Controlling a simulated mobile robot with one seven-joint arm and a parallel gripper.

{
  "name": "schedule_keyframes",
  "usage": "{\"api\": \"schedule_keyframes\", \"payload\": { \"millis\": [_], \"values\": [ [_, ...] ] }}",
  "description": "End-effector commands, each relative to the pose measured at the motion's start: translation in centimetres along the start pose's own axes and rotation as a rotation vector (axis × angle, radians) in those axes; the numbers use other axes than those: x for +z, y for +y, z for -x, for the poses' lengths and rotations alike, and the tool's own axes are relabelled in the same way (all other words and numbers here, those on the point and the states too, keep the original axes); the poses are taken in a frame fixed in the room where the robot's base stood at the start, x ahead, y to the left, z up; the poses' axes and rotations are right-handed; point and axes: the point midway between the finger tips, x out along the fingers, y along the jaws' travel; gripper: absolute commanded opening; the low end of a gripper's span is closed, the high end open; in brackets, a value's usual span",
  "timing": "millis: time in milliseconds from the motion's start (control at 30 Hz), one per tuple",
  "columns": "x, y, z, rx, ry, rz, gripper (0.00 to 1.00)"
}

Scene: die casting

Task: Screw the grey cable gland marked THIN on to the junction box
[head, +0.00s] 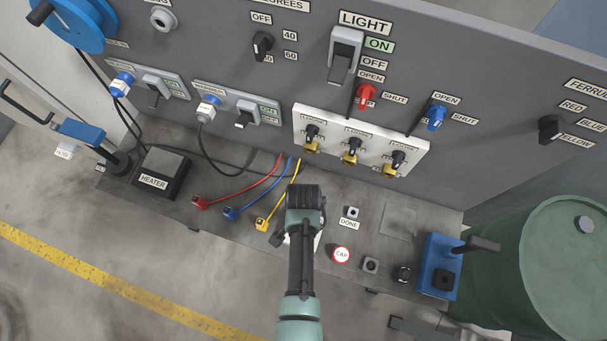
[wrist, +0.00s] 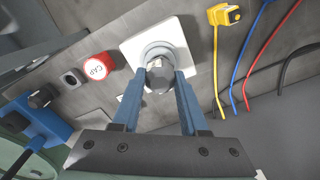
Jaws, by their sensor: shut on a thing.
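My gripper (wrist: 160,74) has its two blue fingers closed on a grey, round-ended part, which looks like the cable gland (wrist: 159,80). The THIN mark cannot be read here. The gland sits over the round grey opening of a white square box, which looks like the junction box (wrist: 132,49), in the wrist view. It appears to be at the opening, but how far it is seated cannot be told. In the head view my arm hides the gland, the fingers and most of the box.
A red CAP piece (head: 341,255), a grey square block (head: 370,265) and a black part (head: 402,274) lie right of my arm. A blue vise (head: 438,265) stands beyond them. Red (head: 235,193), blue (head: 262,191) and yellow cables (head: 282,200) lie to the left.

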Motion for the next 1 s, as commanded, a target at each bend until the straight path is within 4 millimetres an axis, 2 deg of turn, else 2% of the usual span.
{"api": "schedule_keyframes", "payload": {
  "millis": [733, 767, 933, 1000],
  "values": [
    [0.0, 0.0, -2.0, 0.000, 0.000, 0.000, 0.00],
    [0.0, 0.0, -1.9, 0.000, 0.000, 0.000, 0.47],
    [0.0, 0.0, -1.8, 0.000, 0.000, 0.000, 0.77],
    [0.0, 0.0, -1.8, 0.000, 0.000, 0.000, 0.78]
  ]
}}
